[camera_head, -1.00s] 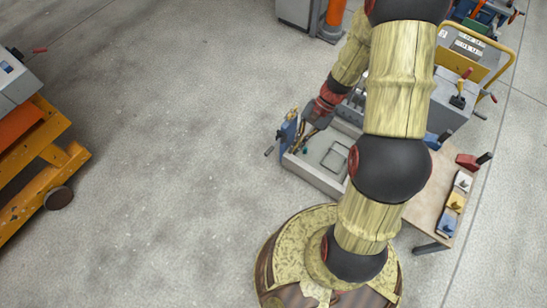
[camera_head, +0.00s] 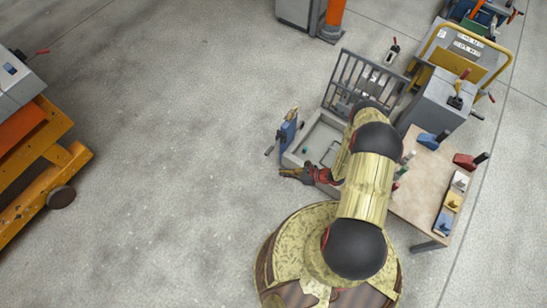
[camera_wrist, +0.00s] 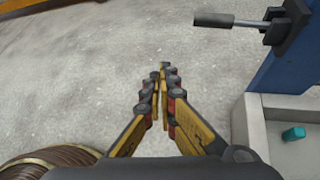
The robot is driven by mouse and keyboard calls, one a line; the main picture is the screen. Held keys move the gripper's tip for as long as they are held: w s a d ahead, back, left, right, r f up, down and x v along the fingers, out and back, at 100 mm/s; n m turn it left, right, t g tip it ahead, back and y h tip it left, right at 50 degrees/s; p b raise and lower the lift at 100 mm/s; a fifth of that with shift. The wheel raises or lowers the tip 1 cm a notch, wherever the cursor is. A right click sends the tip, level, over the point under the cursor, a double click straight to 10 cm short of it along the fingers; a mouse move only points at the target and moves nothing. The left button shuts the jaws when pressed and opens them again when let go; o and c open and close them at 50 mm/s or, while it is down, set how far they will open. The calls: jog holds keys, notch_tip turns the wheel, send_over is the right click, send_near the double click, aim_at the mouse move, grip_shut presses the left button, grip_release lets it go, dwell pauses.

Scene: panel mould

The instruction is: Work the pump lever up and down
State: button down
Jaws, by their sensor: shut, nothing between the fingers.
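The pump lever (camera_head: 269,151) is a short dark bar that sticks out from the left side of a blue post (camera_head: 288,131). In the wrist view the lever (camera_wrist: 214,20) lies nearly level at the top right, with a grey grip on a dark bracket against the blue post (camera_wrist: 287,62). My gripper (camera_head: 284,172) is just below the lever in the head view, by the tray's near left corner. In the wrist view its fingers (camera_wrist: 162,72) are shut together over bare floor, empty and apart from the lever.
The grey tray (camera_head: 294,160) beside the post holds a small teal piece (camera_wrist: 293,133). A barred frame (camera_head: 363,73) stands at its far side. A table (camera_head: 412,205) with coloured blocks is to the right. An orange cart (camera_head: 50,155) is far left; the floor between is clear.

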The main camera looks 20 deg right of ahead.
aim_at(272, 147)
jog(key=w+d+f+m+t+h, duration=0.2)
jog(key=w+d, duration=0.2)
jog(key=b+x, duration=0.3)
jog(key=x, duration=0.7)
jog(key=shift+w+a+r+b, duration=0.1)
jog(key=shift+w+r+b, duration=0.1)
jog(key=shift+r, duration=0.75)
jog(key=shift+w+r+b, duration=0.2)
jog(key=shift+w+r, duration=0.05)
jog(key=shift+r, duration=0.7)
